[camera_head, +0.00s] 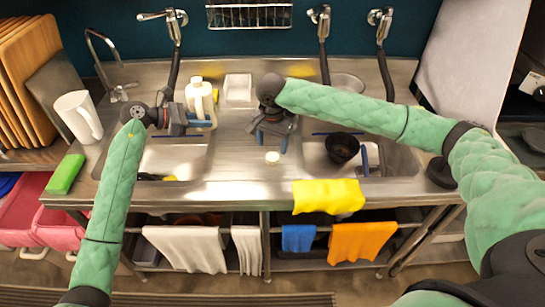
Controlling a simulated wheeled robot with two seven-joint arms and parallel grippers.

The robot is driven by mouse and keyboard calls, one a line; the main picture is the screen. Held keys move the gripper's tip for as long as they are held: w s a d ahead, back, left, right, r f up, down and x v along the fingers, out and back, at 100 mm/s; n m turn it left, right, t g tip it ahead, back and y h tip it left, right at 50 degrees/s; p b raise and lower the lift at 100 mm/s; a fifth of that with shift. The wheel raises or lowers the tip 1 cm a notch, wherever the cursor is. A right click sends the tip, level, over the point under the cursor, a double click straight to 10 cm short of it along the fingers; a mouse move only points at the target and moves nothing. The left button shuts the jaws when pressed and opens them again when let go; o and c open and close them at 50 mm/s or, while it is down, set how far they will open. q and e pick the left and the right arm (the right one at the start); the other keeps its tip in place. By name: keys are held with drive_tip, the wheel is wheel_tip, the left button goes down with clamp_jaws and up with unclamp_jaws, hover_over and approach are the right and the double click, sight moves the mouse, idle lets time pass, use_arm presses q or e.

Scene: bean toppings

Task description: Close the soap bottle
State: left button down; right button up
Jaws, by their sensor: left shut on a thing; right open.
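The soap bottle (199,92), a pale jug with a handle, stands upright on the steel counter near the back, left of the middle. My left gripper (207,123) is shut on the soap bottle low on its near side. A small round white cap (272,157) lies on the counter between the two sinks. It looks like the bottle's lid. My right gripper (268,142) is open and empty, pointing down just behind the cap. Part of the bottle's lower body is hidden by the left gripper.
The left sink (172,160) and right sink (395,160) flank the cap; a dark bowl (342,148) is in the right one. A yellow cloth (328,196) hangs over the front edge. A white pitcher (79,117) and green sponge (65,174) stand left. Bare counter surrounds the cap.

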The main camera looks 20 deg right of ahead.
sight(272, 156)
use_arm(q)
drive_tip(key=shift+r, duration=0.1)
drive_tip(key=shift+r+p, duration=0.45)
use_arm(e)
drive_tip(key=shift+f, duration=0.25)
use_arm(q)
drive_tip(key=shift+r+p, duration=0.85)
use_arm(e)
wheel_tip(272, 156, down, 3)
drive_tip(key=shift+s+f, duration=0.1)
use_arm(q)
drive_tip(key=shift+r, duration=0.1)
use_arm(e)
drive_tip(key=shift+f, duration=0.75)
drive_tip(key=c, duration=1)
